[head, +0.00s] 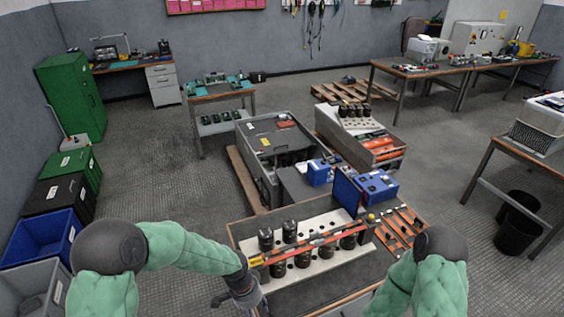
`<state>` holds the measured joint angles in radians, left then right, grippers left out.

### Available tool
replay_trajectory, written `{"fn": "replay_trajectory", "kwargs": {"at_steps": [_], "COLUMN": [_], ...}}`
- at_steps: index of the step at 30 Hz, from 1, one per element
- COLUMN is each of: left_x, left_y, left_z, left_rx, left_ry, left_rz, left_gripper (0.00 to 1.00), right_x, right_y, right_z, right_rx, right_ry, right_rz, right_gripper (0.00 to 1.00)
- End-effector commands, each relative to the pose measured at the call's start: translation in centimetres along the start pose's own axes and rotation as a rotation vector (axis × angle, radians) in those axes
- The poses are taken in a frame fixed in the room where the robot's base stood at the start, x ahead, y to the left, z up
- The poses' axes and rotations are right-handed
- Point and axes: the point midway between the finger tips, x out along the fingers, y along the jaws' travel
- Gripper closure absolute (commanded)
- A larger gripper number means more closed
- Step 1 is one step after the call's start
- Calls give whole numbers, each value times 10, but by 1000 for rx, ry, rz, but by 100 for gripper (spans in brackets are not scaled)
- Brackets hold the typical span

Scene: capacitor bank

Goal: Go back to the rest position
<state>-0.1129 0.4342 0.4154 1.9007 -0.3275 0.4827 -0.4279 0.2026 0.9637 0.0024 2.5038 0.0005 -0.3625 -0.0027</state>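My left arm reaches in from the left, and its gripper (246,291) is at the near left corner of the workbench (322,290). Its fingertips are too small and dark to read. My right arm shows at the lower right, bent downward; its gripper is out of view below the frame. On the bench, several black cylindrical capacitors (290,231) stand upright on a white perforated board (325,258). A long red and yellow bar (318,242) extends across them, its left end close to my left gripper. I cannot tell whether they touch.
A blue box (377,187) and orange-and-metal strips (399,229) are on the bench's right. A grey cabinet (262,143) lies behind. Blue (43,237) and grey bins stand left; black baskets (518,219) stand right. Floor is open to the left of the bench.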

Motion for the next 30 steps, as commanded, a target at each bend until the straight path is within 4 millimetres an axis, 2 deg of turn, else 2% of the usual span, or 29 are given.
{"fn": "replay_trajectory", "kwargs": {"at_steps": [1,5,9,13,19,30], "left_x": [18,66,117,149,170,172], "left_y": [4,18,36,51,63,65], "left_z": [8,31,63,92,121,126], "left_rx": [-53,-257,-545,-785,-1003,-1041], "left_ry": [7,51,94,116,129,134], "left_rz": [23,79,126,138,127,121], "left_gripper": [57,57,57,57,57,57], "right_x": [4,12,23,30,35,35], "right_y": [2,4,8,11,12,12], "right_z": [0,-1,-1,-1,-2,-2], "right_rx": [0,0,0,0,0,0], "right_ry": [1,1,0,0,0,1], "right_rz": [0,0,0,0,0,0], "right_gripper": [60,60,60,60,60,60]}}
